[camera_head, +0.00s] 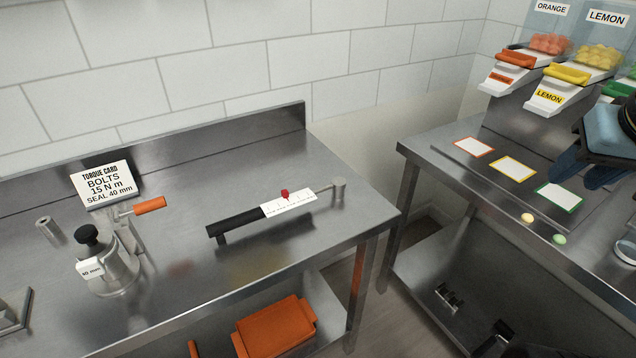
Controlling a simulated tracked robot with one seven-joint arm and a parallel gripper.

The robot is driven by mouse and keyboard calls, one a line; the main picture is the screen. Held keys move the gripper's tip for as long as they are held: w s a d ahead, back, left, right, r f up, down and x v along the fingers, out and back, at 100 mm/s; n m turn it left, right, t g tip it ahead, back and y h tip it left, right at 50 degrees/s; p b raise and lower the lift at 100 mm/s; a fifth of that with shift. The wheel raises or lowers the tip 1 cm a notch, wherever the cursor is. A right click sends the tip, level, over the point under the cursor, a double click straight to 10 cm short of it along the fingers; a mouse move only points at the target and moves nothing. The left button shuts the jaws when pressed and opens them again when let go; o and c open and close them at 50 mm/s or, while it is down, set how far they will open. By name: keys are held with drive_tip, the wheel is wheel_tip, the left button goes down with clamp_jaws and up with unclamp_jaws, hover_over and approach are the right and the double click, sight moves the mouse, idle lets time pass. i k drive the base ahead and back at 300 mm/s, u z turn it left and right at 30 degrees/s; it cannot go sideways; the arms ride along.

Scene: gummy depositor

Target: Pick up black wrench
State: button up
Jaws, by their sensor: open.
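The black wrench (236,222) is a torque wrench with a black handle, a white scale with a red pointer and a metal head at its right end. It lies across the right part of the left steel table (200,275), its handle toward the left. My gripper (585,174) is at the right edge, over the right steel table, far from the wrench. It is open, and I see nothing between its dark blue fingers. Part of it is cut off by the frame.
A torque card (103,184), a metal fixture with an orange handle (149,205) and a cylinder marked 40 mm (108,268) stand left of the wrench. Candy dispensers (560,98) stand on the right table (440,170). A gap separates the tables. An orange bin (275,325) sits below.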

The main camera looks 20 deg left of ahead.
sight(338, 184)
drive_tip(key=z, duration=0.35)
drive_tip(key=k, duration=2.2)
drive_tip(key=u, duration=1.65)
drive_tip(key=i, duration=1)
